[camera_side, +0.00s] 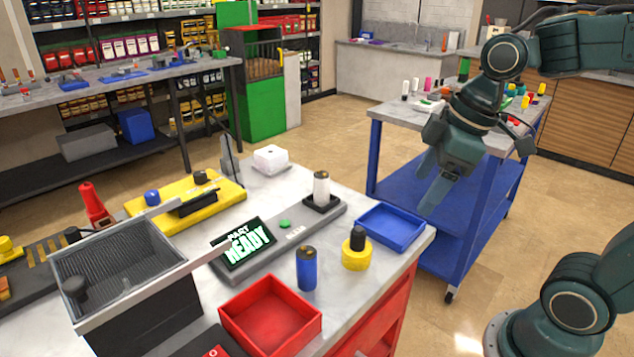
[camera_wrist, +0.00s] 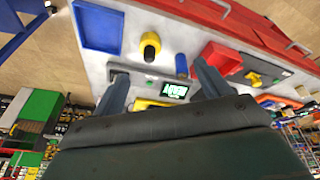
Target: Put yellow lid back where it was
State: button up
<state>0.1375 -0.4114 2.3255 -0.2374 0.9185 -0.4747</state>
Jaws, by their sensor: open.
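A yellow round piece with a black knob (camera_side: 355,253), which looks like the yellow lid, stands upright on the grey worktop, right of a blue cylinder (camera_side: 307,270). It also shows in the wrist view (camera_wrist: 150,44), up and left of the picture's middle. My gripper (camera_side: 429,185) is open and empty, in the air to the right of and above the worktop. Its two fingers (camera_wrist: 162,82) are spread wide in the wrist view, with nothing between them. A white cylinder with a dark top (camera_side: 321,187) stands on the grey station bar (camera_side: 320,222).
A blue tray (camera_side: 391,228) sits at the worktop's right corner, and a red tray (camera_side: 270,318) at the front. A lit "PART READY" screen (camera_side: 242,246), a yellow fixture (camera_side: 160,205) and a grey bin (camera_side: 120,265) fill the left. A blue cart (camera_side: 455,175) stands behind.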

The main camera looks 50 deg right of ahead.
jog(key=s+d+m+t+h, duration=0.1)
jog(key=s+m+t, duration=0.1)
jog(key=s+m, duration=0.4)
jog(key=shift+s+r, duration=0.15)
jog(key=shift+s, duration=0.15)
